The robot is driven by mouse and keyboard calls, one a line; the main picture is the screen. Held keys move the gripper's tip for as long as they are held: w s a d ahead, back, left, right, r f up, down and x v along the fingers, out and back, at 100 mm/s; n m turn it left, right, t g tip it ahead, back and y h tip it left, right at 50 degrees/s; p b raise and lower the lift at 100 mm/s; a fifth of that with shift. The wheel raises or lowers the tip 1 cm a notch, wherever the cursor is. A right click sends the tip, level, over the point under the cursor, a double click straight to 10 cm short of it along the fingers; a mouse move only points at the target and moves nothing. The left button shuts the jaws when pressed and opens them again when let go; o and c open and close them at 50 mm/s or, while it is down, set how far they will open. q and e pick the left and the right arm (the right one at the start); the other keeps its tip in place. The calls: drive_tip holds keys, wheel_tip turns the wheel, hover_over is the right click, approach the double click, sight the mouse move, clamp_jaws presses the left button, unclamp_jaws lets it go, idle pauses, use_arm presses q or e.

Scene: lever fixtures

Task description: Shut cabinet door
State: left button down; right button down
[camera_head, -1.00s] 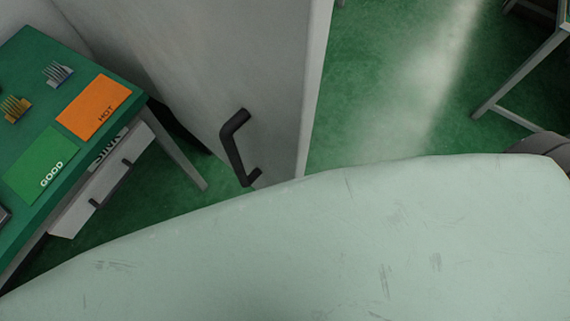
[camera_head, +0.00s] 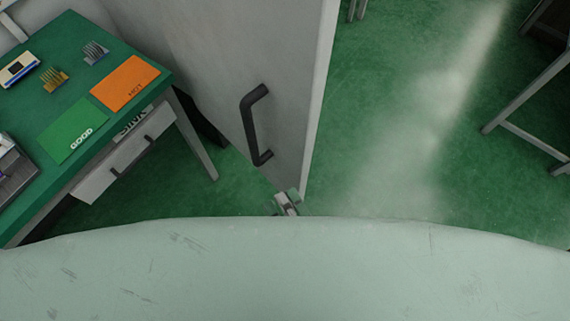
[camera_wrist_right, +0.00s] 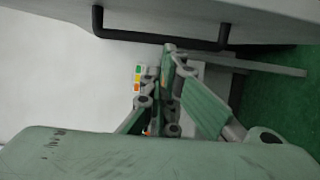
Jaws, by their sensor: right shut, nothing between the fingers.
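The grey cabinet door (camera_head: 215,60) stands open in the head view, its free edge toward the right. Its black bar handle (camera_head: 250,125) is on the face toward the left. My right gripper (camera_head: 287,200) shows small at the door's lower corner, partly hidden by my own pale body. It is shut with nothing in it. In the right wrist view the gripper (camera_wrist_right: 170,60) points toward a grey panel with the black handle (camera_wrist_right: 160,37) across the top. I cannot tell whether the fingers touch the door. My left gripper is in neither view.
A green-topped table (camera_head: 115,60) stands at the left with an orange card (camera_head: 125,82), a green card (camera_head: 72,130) and small items; drawers (camera_head: 125,158) are below. Green floor (camera_head: 400,130) is open to the right of the door. A metal frame (camera_head: 530,105) stands at far right.

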drive_tip(key=w+p, duration=0.1)
drive_tip(key=w, duration=0.7)
drive_tip(key=shift+w+a+p, duration=0.15)
drive_tip(key=shift+a+p, duration=0.05)
drive_tip(key=shift+p, duration=0.15)
